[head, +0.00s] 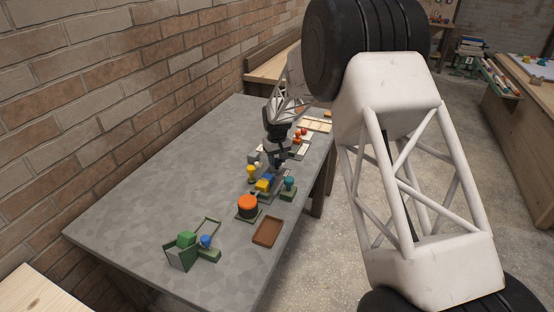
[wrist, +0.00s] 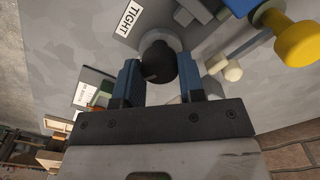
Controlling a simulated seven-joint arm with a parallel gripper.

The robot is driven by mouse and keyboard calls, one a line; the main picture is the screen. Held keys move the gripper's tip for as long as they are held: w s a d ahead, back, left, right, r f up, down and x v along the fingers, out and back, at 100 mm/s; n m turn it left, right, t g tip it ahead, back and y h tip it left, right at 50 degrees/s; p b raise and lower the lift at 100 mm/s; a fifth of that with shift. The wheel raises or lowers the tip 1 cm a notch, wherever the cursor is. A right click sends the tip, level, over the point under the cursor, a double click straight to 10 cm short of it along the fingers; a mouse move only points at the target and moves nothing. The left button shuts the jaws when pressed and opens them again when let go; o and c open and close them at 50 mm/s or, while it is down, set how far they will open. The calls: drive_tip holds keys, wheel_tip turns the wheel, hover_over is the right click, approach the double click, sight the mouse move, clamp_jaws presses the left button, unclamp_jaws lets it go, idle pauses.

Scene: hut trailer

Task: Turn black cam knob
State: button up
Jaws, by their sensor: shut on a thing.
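The black cam knob (wrist: 160,64) shows in the wrist view, on a round grey base near the top middle. My gripper (wrist: 158,75) has its two blue-grey fingers on either side of the knob and is shut on it. A white label reading TIGHT (wrist: 129,18) lies beside the knob's base, to its upper left. In the head view my gripper (head: 277,163) points down at the far part of the grey table, and the knob is hidden there.
Close to my gripper are a yellow knob (wrist: 295,40) and a cream ball (wrist: 232,74). The table's left side is clear, beside a brick wall.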

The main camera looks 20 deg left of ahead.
sight(277, 160)
drive_tip(key=n, duration=0.5)
idle(0.4)
drive_tip(key=o, duration=0.9)
drive_tip(key=shift+r, duration=0.1)
drive_tip(key=shift+r, duration=3.85)
